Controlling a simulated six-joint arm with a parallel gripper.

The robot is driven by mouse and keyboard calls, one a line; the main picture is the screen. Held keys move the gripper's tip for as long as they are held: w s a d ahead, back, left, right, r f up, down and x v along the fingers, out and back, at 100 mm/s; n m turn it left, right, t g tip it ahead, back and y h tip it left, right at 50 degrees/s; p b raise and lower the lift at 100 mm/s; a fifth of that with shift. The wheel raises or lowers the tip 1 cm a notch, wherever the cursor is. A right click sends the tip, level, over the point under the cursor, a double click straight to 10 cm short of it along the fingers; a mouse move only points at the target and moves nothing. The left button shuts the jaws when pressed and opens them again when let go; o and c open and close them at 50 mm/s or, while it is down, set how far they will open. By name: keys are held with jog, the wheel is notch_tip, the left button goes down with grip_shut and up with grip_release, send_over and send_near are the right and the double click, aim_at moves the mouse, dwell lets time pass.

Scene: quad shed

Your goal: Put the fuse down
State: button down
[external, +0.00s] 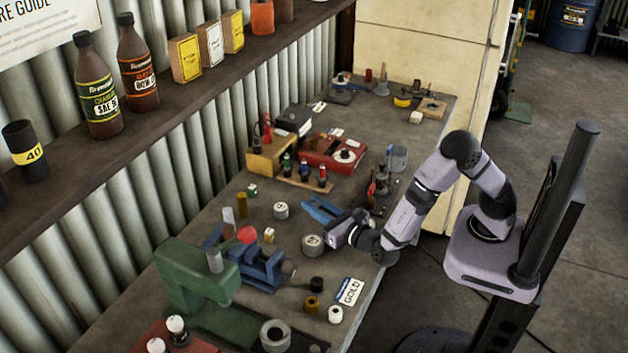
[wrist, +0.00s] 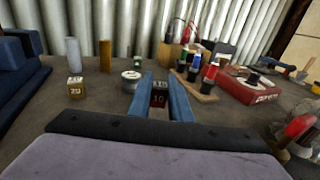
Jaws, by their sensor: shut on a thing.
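My gripper (external: 314,207) reaches low over the workbench, its blue fingers pointing to the far left. In the wrist view the fingers (wrist: 160,79) are shut on a small dark red fuse (wrist: 158,98) marked 10. The external view does not clearly show this fuse between the fingers. I cannot tell whether it touches the bench. A yellow fuse block (wrist: 75,88) stands apart to the left; it also shows in the external view (external: 269,236). A green-and-white block (external: 252,190) stands farther back.
A small spool (wrist: 131,76) stands just left of the fingers. A wooden rack (external: 305,182) with several bottles and a red case (external: 334,152) are beyond. A blue vise (external: 258,266) and green press (external: 195,280) stand left. Some bare bench (external: 355,262) lies near the front edge.

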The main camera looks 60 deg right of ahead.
jog(key=shift+f, duration=0.45)
jog(key=shift+s+f+b, duration=0.1)
jog(key=shift+f+b, duration=0.1)
jog(key=shift+b, duration=0.2)
jog(key=c, duration=1.7)
grip_release()
jog(key=shift+d, duration=0.1)
jog(key=shift+c, duration=0.2)
jog(key=shift+o, duration=0.6)
jog(key=shift+f, duration=0.15)
jog(key=shift+s, duration=0.1)
jog(key=shift+r+p, duration=0.7)
jog(key=shift+r, duration=0.1)
jog(key=b+v, duration=0.2)
jog(key=v, duration=0.9)
jog(key=shift+s+a+r, duration=0.15)
jog(key=shift+s+a, duration=0.15)
